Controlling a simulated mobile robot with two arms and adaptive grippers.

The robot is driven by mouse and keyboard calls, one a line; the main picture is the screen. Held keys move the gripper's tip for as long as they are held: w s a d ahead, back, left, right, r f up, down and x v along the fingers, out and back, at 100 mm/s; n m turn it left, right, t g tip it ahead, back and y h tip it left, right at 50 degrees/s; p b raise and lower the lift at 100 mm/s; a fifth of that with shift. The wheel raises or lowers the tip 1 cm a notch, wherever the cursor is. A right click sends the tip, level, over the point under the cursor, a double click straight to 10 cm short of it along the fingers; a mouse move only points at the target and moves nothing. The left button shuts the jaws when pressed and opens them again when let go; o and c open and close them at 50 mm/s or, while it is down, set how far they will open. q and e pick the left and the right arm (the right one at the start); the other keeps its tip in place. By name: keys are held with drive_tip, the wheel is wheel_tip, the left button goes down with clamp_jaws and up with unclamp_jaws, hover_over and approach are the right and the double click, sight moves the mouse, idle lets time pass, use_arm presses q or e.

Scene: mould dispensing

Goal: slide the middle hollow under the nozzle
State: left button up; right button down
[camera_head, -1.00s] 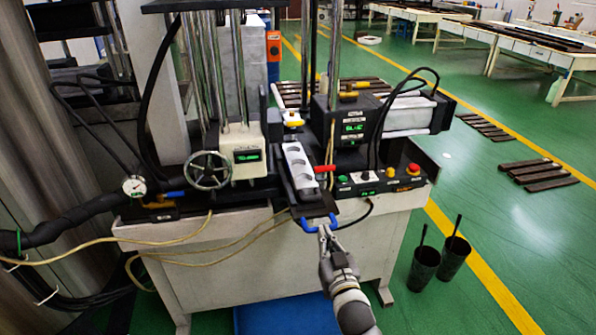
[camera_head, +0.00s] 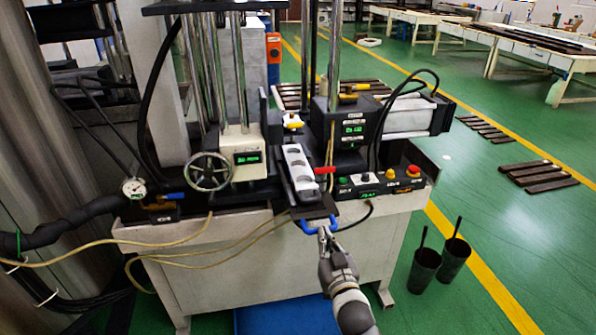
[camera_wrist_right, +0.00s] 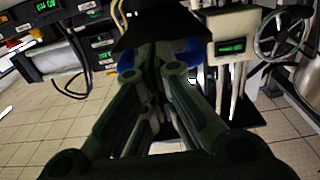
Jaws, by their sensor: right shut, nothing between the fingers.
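The pale mould (camera_head: 299,171), a long block with a row of round hollows, lies on a dark slide (camera_head: 311,211) on the machine. A blue handle (camera_head: 306,227) is at the slide's front end. My right gripper (camera_head: 322,231) is shut and empty, its tips at the handle; I cannot tell whether they touch it. In the right wrist view its fingers (camera_wrist_right: 166,66) converge in front of the blue handle (camera_wrist_right: 126,59), under the dark slide edge. I cannot make out the nozzle clearly or which hollow is under it. My left gripper is out of view.
A red lever (camera_head: 325,170) is just right of the mould. A button panel (camera_head: 378,184) stands further right, a handwheel (camera_head: 208,171) and gauge (camera_head: 134,187) left. A loose cable (camera_head: 235,248) hangs across the cabinet front. Two dark cups (camera_head: 425,270) stand on the floor.

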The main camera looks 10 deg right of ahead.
sight(317, 219)
drive_tip(key=shift+w, duration=0.1)
idle(0.4)
drive_tip(key=shift+w+a+b, duration=0.1)
drive_tip(key=shift+w+b, duration=1.6)
drive_tip(key=shift+w, duration=2.3)
drive_tip(key=shift+w+b, duration=0.55)
drive_tip(key=shift+w, duration=0.35)
